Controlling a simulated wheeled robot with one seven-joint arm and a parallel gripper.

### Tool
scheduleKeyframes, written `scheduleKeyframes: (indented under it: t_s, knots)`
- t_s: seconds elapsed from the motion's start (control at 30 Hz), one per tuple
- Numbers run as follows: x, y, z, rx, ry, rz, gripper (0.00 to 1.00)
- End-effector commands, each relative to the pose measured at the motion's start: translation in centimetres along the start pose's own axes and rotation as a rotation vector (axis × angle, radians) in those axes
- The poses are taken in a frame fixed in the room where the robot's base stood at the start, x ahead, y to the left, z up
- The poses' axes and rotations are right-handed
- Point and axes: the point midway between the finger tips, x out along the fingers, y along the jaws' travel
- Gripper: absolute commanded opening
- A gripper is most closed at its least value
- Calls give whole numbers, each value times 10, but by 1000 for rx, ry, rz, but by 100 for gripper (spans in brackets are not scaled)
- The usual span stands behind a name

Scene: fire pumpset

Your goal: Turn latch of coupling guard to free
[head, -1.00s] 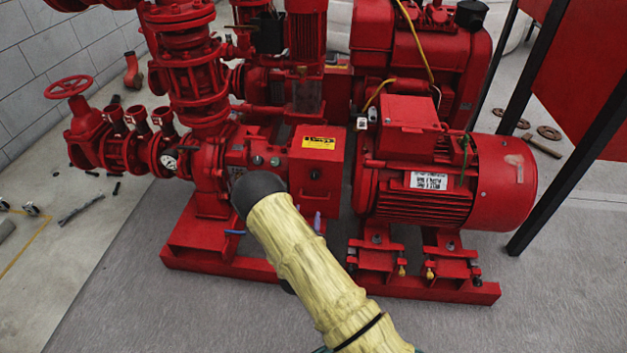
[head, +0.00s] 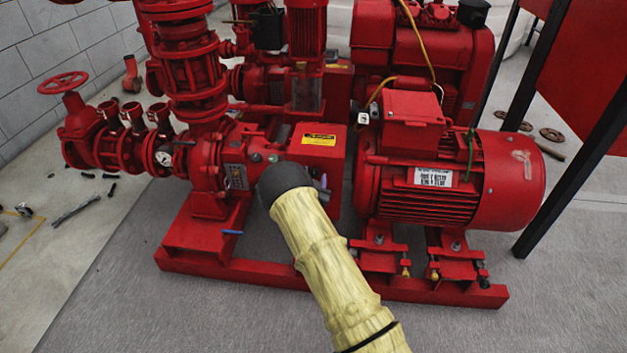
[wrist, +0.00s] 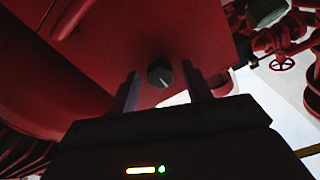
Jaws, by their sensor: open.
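The coupling guard (head: 316,150) is a red box with a yellow label on top, in the middle of the pumpset. In the wrist view its red face (wrist: 110,50) fills the upper middle. The latch (wrist: 159,73) is a small dark round knob with a pale line mark on that face. My gripper (wrist: 159,71) is open, with its two fingers apart and the latch showing between their tips. I cannot tell how deep the fingers reach around it. In the head view my arm's dark end covers part of the guard's front, and the latch is not visible there.
The red motor (head: 455,180) stands right of the guard, close to my arm. The pump and piping (head: 205,150) are on the left. The red base frame (head: 240,268) runs below. Grey floor in front is free. A black post (head: 570,170) stands at the right.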

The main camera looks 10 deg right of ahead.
Motion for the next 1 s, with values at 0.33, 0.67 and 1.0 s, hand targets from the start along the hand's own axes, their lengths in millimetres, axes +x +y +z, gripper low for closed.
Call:
scheduleKeyframes:
  t_s: [0.33, 0.67, 1.0]
  knots:
    - [4, 0, 0, 0, 0, 0, 47]
    - [4, 0, 0, -1, 0, 0, 4]
    - [4, 0, -1, -62, 0, 0, 4]
